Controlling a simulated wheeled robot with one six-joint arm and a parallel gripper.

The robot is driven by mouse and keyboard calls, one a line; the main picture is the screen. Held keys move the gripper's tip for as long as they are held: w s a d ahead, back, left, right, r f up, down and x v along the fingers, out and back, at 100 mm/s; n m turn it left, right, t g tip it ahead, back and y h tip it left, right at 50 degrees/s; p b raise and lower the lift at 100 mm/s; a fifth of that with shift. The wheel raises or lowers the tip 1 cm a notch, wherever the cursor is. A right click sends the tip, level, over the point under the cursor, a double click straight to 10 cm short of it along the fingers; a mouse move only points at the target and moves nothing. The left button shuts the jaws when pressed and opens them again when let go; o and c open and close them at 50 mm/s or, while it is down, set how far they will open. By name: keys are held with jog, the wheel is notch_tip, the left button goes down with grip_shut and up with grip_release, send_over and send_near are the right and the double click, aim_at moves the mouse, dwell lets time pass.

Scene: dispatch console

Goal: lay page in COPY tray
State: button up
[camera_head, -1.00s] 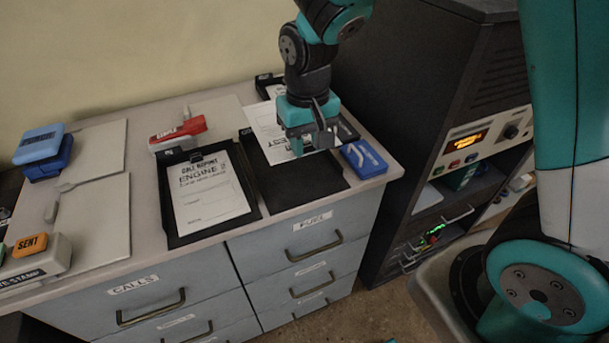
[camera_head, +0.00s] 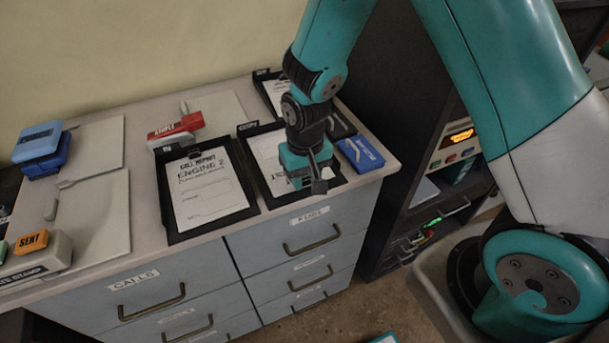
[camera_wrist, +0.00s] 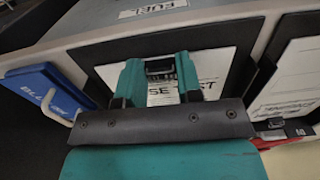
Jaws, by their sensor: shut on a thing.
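The white printed page (camera_head: 267,157) lies over the black COPY tray (camera_head: 252,180), within its dark rim as far as I can see. My gripper (camera_head: 318,186) is low over the tray's near right part, shut on the page. In the wrist view the page (camera_wrist: 215,62) shows between and beyond my fingers (camera_wrist: 160,95), with the tray's dark border (camera_wrist: 100,52) around it. My gripper and arm hide much of the page in the head view. I cannot tell whether the page touches the tray floor.
A black tray with an ENGINE 2 report (camera_head: 208,190) stands just left. A blue box (camera_head: 360,154) is close on the right. A red stapler-like item (camera_head: 176,131) and another tray with a paper (camera_head: 272,92) are behind. The desk's front edge is near.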

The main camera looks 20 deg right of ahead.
jog(key=o, duration=0.9)
notch_tip(320, 180, up, 12)
jog(key=b, duration=0.1)
jog(key=s+a+r+n+y, duration=0.1)
jog(key=s+r+n, duration=0.1)
jog(key=s, duration=0.4)
jog(key=s+a+r+n+y, duration=0.1)
jog(key=s+a+r+n, duration=0.1)
jog(key=s+r, duration=0.3)
jog(key=s+a+r+n+y, duration=0.1)
jog(key=s+r+n+y, duration=0.1)
jog(key=s, duration=0.5)
jog(key=shift+s+a+r+n, duration=0.3)
jog(key=shift+a+r+n, duration=0.1)
jog(key=shift+r+n, duration=0.25)
